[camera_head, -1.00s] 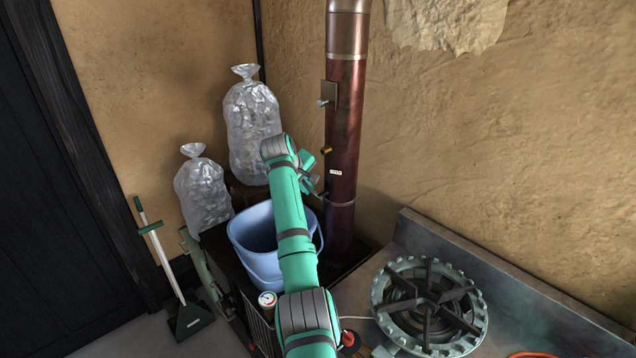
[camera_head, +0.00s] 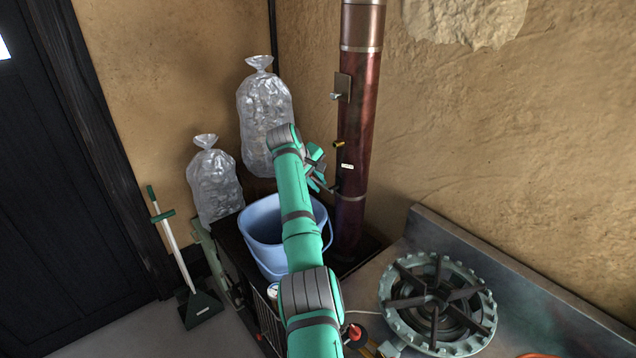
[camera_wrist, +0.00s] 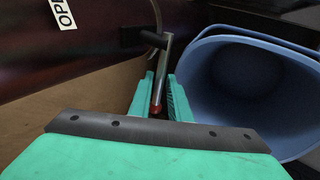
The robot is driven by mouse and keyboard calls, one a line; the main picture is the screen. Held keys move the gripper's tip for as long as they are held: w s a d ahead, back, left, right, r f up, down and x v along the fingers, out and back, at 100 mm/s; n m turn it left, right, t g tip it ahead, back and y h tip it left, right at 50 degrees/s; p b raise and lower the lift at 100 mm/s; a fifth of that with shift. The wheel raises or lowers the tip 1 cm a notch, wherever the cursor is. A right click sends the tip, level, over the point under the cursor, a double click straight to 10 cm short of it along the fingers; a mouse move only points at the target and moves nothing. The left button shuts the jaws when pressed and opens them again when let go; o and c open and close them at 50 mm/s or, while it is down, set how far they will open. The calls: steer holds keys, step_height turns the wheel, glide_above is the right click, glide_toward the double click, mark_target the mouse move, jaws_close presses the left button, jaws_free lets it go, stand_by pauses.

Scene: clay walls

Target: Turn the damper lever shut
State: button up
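The damper lever shows in the wrist view as a thin metal rod (camera_wrist: 165,62) with a red tip, below a dark pivot by the dark red stovepipe (camera_wrist: 100,45). My gripper (camera_wrist: 160,96) has its two green fingers apart, one on each side of the rod. The rod lies nearer the left finger, with a gap to the right one; I cannot tell whether it touches. A white label (camera_wrist: 63,14), partly cut off, begins "OPE". In the head view, my gripper (camera_head: 320,180) is beside the lower stovepipe (camera_head: 358,125), and my arm partly hides it.
A blue bucket (camera_head: 262,226) stands just below my gripper and fills the right of the wrist view (camera_wrist: 250,85). A brass knob (camera_head: 339,144) and a plate with a handle (camera_head: 342,86) sit higher on the pipe. A gas burner (camera_head: 437,303) is at right.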

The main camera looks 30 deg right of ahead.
steer(key=v, duration=1.1)
steer(key=shift+w, duration=0.15)
stand_by(0.4)
